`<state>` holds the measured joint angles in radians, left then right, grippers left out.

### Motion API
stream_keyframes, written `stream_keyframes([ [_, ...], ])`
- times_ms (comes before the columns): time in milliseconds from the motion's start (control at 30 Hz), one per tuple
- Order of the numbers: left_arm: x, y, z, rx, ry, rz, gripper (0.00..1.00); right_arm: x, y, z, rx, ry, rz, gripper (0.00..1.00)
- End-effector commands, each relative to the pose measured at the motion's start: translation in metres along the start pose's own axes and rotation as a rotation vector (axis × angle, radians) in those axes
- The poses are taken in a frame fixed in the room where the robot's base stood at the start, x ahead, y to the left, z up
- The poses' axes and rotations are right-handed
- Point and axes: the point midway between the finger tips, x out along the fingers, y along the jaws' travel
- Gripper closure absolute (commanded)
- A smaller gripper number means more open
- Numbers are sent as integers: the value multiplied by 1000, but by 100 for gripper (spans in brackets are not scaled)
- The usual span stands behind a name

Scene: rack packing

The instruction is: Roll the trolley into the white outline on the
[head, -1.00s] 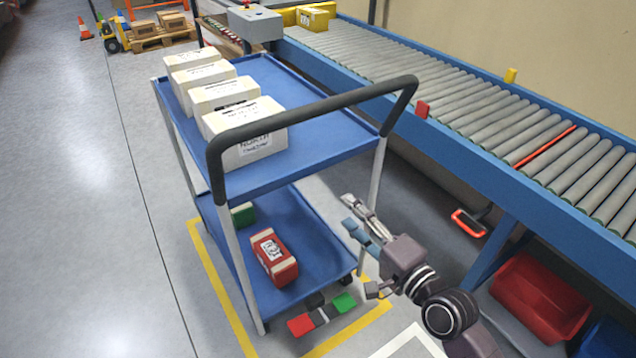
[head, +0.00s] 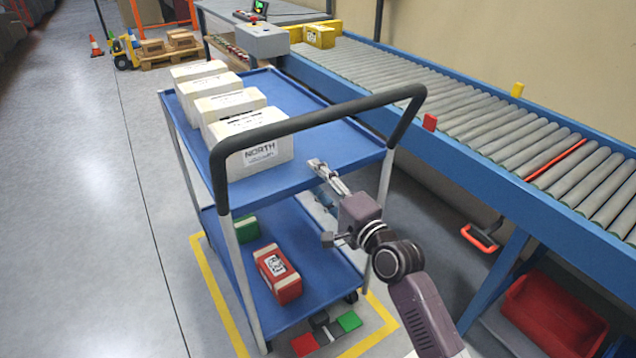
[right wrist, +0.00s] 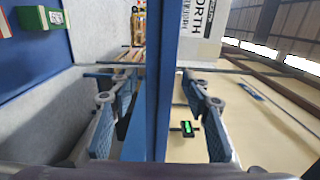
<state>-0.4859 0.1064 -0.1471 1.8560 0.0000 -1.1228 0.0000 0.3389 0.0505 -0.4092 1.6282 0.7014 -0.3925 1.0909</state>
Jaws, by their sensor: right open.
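The trolley (head: 345,140) is blue with two decks, pale posts and a black push handle (head: 310,122). It stands inside a yellow floor outline (head: 212,290). White boxes (head: 262,150) stand on its top deck; a red box (head: 277,275) and a green box (head: 246,228) are on the lower deck. My right gripper (head: 322,180) is open at the near edge of the top deck. In the right wrist view, the deck's blue edge (right wrist: 161,60) runs between the open fingers (right wrist: 150,90); contact is unclear. My left gripper is not in view. I cannot make out a white outline.
A roller conveyor (head: 470,110) runs along the right, with a red bin (head: 553,312) and an orange handle (head: 480,238) below it. Coloured blocks (head: 326,332) lie at the trolley's near foot. Open grey floor (head: 75,200) is at the left. A loaded pallet (head: 170,47) stands far back.

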Motion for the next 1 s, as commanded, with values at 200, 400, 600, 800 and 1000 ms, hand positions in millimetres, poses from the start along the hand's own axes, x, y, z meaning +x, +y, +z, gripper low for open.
stream_keyframes([
  [200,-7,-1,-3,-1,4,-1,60,13,0,0,0,-1,1,56],
  [400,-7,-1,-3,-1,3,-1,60,13,0,0,0,-1,1,56],
  [600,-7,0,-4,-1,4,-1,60,12,0,0,0,-1,1,76],
  [800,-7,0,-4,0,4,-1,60,12,0,0,0,0,0,98],
  [1000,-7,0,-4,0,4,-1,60,12,-1,0,0,0,-2,100],
])
